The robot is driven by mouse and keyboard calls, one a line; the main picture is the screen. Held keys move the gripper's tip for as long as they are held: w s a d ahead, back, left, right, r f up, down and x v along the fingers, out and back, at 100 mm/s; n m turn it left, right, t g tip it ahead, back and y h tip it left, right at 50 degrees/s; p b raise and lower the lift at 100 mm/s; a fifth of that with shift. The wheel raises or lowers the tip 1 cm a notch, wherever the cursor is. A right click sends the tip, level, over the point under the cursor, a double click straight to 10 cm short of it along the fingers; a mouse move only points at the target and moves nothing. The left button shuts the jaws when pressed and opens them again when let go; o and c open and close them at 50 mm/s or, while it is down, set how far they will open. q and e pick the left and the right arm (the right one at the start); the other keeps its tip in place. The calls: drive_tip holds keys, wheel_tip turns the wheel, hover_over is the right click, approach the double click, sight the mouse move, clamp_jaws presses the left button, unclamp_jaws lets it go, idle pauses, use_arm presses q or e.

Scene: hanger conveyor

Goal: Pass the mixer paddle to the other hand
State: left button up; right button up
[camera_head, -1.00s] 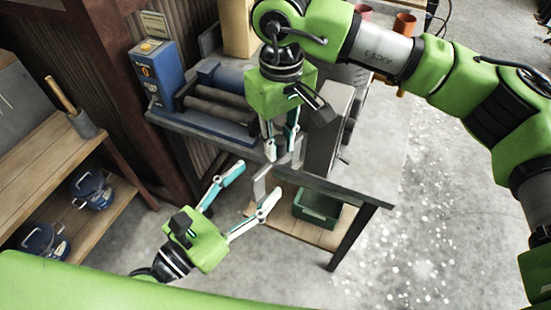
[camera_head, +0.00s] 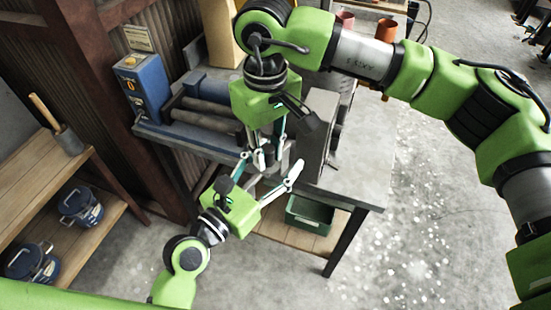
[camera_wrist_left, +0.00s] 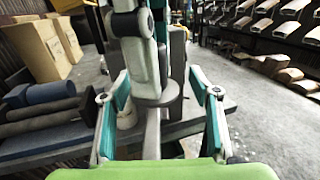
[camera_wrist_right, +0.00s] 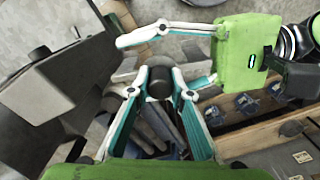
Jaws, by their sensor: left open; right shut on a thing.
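The mixer paddle is a grey metal piece, mostly hidden by the two grippers in the head view. My right gripper (camera_head: 262,157) points down and is shut on it; in the right wrist view a dark round end (camera_wrist_right: 160,82) sits between its fingertips. My left gripper (camera_head: 270,170) is open, reaching up from below with its fingers spread around the right gripper's tip area. In the left wrist view the right gripper (camera_wrist_left: 148,85) stands between the left fingers, with a grey strip of the paddle (camera_wrist_left: 153,135) below it. I cannot tell whether the left fingers touch the paddle.
A grey workbench (camera_head: 355,180) with a blue roller machine (camera_head: 200,120) and a dark grey box (camera_head: 318,135) stands close behind the grippers. A green bin (camera_head: 310,214) is on its lower shelf. A wooden shelf (camera_head: 110,215) with blue pots is at left. Floor at right is clear.

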use_arm(q)
drive_tip(key=c, duration=1.6)
drive_tip(key=shift+r, duration=0.1)
clamp_jaws()
use_arm(e)
drive_tip(key=o, duration=1.1)
